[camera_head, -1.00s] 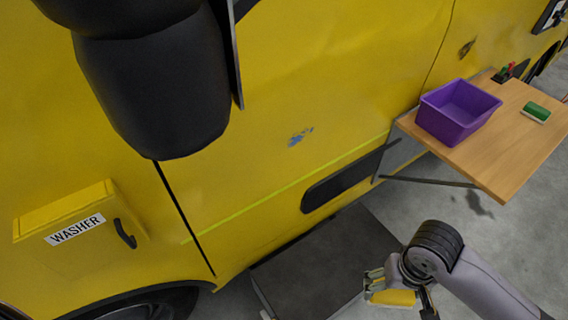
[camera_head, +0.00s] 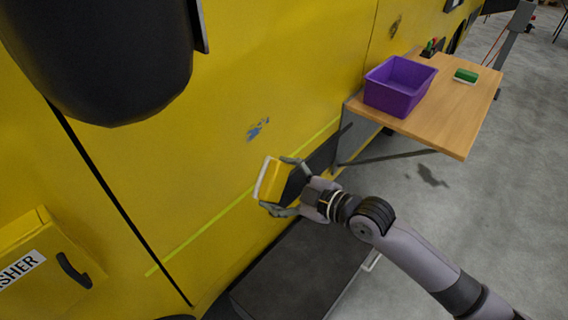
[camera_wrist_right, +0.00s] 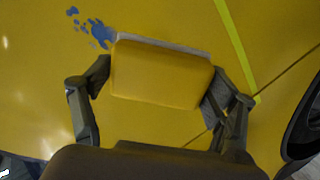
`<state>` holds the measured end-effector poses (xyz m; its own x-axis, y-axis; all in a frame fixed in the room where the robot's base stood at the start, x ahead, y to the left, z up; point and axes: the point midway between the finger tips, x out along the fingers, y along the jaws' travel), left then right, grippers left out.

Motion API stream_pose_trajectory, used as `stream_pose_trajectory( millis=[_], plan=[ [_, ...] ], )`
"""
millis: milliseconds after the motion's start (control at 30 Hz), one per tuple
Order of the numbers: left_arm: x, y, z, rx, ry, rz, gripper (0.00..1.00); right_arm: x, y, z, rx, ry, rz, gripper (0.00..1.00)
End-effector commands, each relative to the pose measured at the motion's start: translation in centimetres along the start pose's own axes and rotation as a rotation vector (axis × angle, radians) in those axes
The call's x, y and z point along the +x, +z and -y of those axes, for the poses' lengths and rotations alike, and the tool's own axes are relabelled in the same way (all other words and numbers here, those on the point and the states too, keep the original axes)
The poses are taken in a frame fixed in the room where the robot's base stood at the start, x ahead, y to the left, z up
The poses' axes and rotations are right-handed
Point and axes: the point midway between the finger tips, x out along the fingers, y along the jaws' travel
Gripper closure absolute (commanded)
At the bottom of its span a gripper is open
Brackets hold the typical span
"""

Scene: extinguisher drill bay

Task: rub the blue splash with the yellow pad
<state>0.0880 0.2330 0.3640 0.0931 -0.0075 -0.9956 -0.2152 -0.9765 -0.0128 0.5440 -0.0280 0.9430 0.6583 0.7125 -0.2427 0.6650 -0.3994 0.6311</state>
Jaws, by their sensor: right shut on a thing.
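The blue splash (camera_head: 258,128) is a small patch of blue spots on the yellow vehicle side (camera_head: 290,60), above the lime stripe. In the right wrist view the splash (camera_wrist_right: 97,31) shows at the upper left, just beyond the pad. The yellow pad (camera_head: 270,180) has a whitish face turned toward the vehicle. My right gripper (camera_head: 285,183) is shut on the pad, with a finger on each side of it in the right wrist view (camera_wrist_right: 160,90). The pad is below the splash in the head view; I cannot tell whether it touches the panel. My left gripper is not in view.
A wooden shelf (camera_head: 450,125) stands out from the vehicle at the right, with a purple bin (camera_head: 395,98) and a green-topped brush or block (camera_head: 466,75) on it. A large black mirror (camera_head: 100,55) juts out at the upper left. A dark step (camera_head: 300,270) lies below.

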Motion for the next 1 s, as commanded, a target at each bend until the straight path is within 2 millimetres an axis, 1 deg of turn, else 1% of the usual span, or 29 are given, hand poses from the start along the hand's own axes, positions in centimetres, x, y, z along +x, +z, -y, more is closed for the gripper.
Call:
stream_pose_trajectory(
  millis=[33,200,333,467,800,1000],
  plan=[
    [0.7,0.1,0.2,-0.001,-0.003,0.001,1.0,0.4,0.2,-0.8,-0.002,0.023,-0.037,0.43],
    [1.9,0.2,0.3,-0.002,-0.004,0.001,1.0,1.1,-0.1,-3.8,0.0,0.119,-0.133,0.43],
    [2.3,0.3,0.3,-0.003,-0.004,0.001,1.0,1.2,-0.3,-5.5,0.005,0.182,-0.159,0.43],
    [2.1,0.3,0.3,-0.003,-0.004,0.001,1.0,1.7,-0.5,-6.1,0.005,0.195,-0.162,0.43],
    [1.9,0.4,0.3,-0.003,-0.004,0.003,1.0,5.1,-1.0,-6.7,0.004,0.193,-0.161,0.43],
    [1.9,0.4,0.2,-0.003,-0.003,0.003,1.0,6.5,-1.3,-6.9,0.003,0.191,-0.16,0.43]
  ],
)
